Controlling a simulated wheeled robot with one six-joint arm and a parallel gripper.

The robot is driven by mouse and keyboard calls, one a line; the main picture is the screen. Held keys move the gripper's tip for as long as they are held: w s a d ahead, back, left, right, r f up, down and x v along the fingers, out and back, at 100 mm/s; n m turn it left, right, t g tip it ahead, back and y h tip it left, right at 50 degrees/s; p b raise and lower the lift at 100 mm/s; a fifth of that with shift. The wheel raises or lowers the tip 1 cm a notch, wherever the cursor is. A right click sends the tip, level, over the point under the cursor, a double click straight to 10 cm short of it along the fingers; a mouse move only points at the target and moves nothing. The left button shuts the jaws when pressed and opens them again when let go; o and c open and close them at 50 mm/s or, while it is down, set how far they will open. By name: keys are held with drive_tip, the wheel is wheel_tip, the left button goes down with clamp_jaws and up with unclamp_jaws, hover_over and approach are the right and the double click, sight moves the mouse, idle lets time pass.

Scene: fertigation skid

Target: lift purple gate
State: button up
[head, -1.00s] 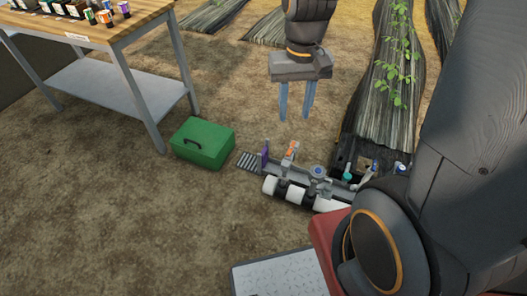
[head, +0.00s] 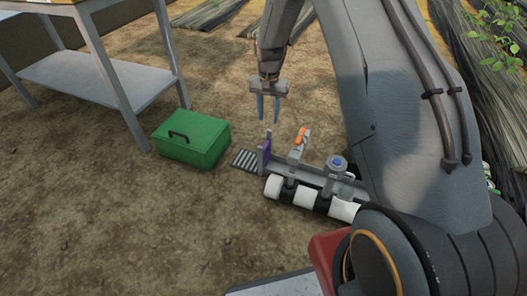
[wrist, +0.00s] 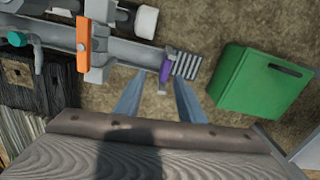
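The purple gate (head: 264,155) is a small upright plate at the left end of the grey channel of the skid, beside a slatted grate. I cannot tell the exact height above the gate.
The orange-handled valve (head: 300,138) and blue-topped valve (head: 337,164) stand right of the gate, with white pipe (head: 308,197) in front. A green box (head: 192,142) sits left of the grate (head: 245,160). A workbench (head: 95,75) stands at the back left.

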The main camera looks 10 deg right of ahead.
drive_tip(key=m+b, duration=0.1)
drive_tip(key=b, duration=0.4)
hover_over(265, 145)
wheel_tip(265, 145, down, 14)
drive_tip(key=shift+a+r, duration=0.1)
wheel_tip(265, 145, down, 8)
drive_tip(key=b, duration=0.3)
drive_tip(key=shift+r, duration=0.2)
drive_tip(key=shift+c, duration=0.4)
clamp_jaws()
drive_tip(key=shift+r, duration=0.1)
